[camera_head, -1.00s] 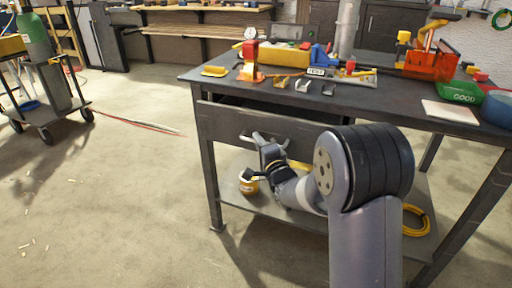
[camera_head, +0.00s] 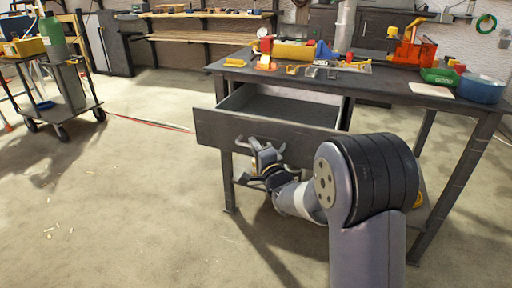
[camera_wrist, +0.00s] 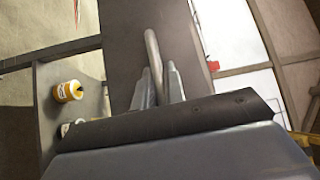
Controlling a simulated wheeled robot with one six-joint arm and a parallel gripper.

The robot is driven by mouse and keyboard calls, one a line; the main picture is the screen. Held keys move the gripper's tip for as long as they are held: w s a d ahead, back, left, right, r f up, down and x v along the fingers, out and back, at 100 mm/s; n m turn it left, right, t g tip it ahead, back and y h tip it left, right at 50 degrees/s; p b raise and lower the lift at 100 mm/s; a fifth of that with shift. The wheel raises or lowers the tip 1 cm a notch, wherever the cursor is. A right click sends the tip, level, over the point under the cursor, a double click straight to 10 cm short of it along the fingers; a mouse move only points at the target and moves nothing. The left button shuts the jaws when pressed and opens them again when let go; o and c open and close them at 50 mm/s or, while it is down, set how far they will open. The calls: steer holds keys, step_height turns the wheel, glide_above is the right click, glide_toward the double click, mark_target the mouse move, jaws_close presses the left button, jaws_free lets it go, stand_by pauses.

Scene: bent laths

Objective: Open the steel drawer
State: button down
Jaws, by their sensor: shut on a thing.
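The steel drawer (camera_head: 225,134) under the dark workbench (camera_head: 385,84) stands well out from the bench, and its empty-looking inside shows from above. Its front carries a bar handle (camera_head: 243,143). My gripper (camera_head: 262,148) is at the drawer front, shut on the handle. In the wrist view the two fingers of my gripper (camera_wrist: 160,84) stand on either side of the handle bar (camera_wrist: 153,50), which runs up the drawer front (camera_wrist: 120,45). My wrist hides the handle's lower part there.
Tools and blocks lie on the benchtop, including an orange vise (camera_head: 412,52), a green bin (camera_head: 440,76) and a blue roll (camera_head: 481,88). A yellow tin (camera_wrist: 69,91) stands on the lower shelf. A cart (camera_head: 68,103) stands at left. The floor before the drawer is clear.

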steer(key=shift+s+a, duration=0.15)
steer(key=shift+s, duration=0.2)
steer(key=c, duration=1.5)
jaws_free()
steer(key=shift+s, duration=0.1)
steer(key=p+v, duration=0.1)
steer(key=v, duration=0.9)
steer(key=shift+s+p, duration=0.25)
steer(key=shift+p, duration=0.15)
steer(key=shift+d+b+x, duration=0.15)
steer(key=shift+b+x, duration=0.3)
steer(key=shift+x, duration=2.25)
steer(key=shift+d+b+x, duration=0.15)
steer(key=shift+b+x, duration=0.3)
steer(key=shift+x, duration=2.3)
